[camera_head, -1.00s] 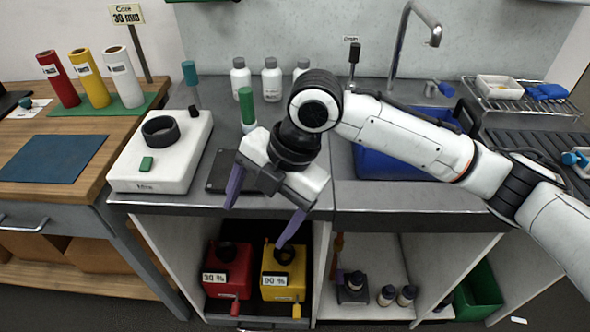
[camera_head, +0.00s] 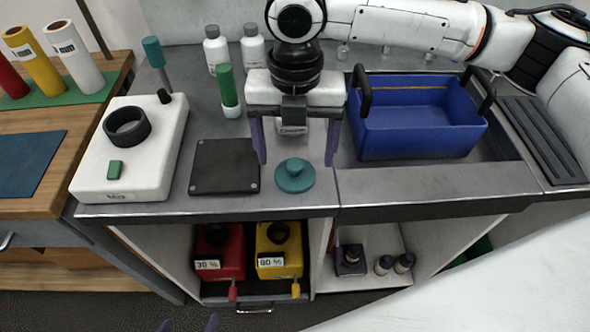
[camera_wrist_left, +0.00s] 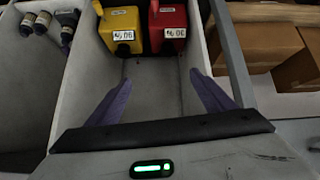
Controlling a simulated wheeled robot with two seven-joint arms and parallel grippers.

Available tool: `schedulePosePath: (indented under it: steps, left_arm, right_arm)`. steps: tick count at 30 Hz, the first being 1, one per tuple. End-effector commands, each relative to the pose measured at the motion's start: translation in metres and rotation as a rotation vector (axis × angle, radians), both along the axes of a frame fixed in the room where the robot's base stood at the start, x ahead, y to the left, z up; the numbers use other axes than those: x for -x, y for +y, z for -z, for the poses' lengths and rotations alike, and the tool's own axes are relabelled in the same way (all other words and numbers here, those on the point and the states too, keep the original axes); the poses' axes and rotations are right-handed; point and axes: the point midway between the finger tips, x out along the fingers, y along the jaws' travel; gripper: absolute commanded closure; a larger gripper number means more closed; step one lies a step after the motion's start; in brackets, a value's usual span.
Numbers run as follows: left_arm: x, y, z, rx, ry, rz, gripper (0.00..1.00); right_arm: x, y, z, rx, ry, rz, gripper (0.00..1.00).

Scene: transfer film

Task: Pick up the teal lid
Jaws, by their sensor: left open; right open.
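The teal lid (camera_head: 294,176), a round disc with a knob on top, lies on the grey counter near its front edge, right of a dark square plate (camera_head: 225,167). My right gripper (camera_head: 297,162) is open and empty, with its purple fingers pointing down on either side of the lid in the head view. Its height above the counter is hard to tell. My left gripper is open and empty: only its fingertips (camera_head: 189,325) show at the bottom edge of the head view. In the left wrist view its spread fingers (camera_wrist_left: 165,92) face the lower cabinet.
A white device (camera_head: 130,160) stands at left on the counter. A green-capped tube (camera_head: 228,90) and white bottles (camera_head: 216,48) stand behind the plate. A blue basket (camera_head: 415,125) is close on the right. Red (camera_head: 222,250) and yellow (camera_head: 279,250) containers sit in the cabinet below.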

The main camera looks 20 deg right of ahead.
Motion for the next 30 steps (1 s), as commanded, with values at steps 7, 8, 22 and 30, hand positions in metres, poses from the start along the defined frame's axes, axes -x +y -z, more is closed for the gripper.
schedulePosePath:
  steps: [7,8,22,30]
  left_arm:
    - [-0.005,0.000,-0.005,0.001,-0.012,0.001,0.24]
    - [-0.006,0.000,-0.005,0.001,-0.014,0.000,0.24]
    - [-0.010,-0.001,-0.008,0.002,-0.022,0.000,0.24]
    - [-0.006,0.000,-0.006,0.002,-0.015,0.000,0.24]
  right_arm:
    - [0.000,0.000,0.033,0.000,0.001,0.000,0.21]
    - [0.000,0.000,0.034,0.000,0.001,0.000,0.21]
    - [0.000,0.000,0.035,-0.001,0.000,0.001,0.61]
    - [0.000,0.000,0.033,-0.001,0.000,0.001,0.64]
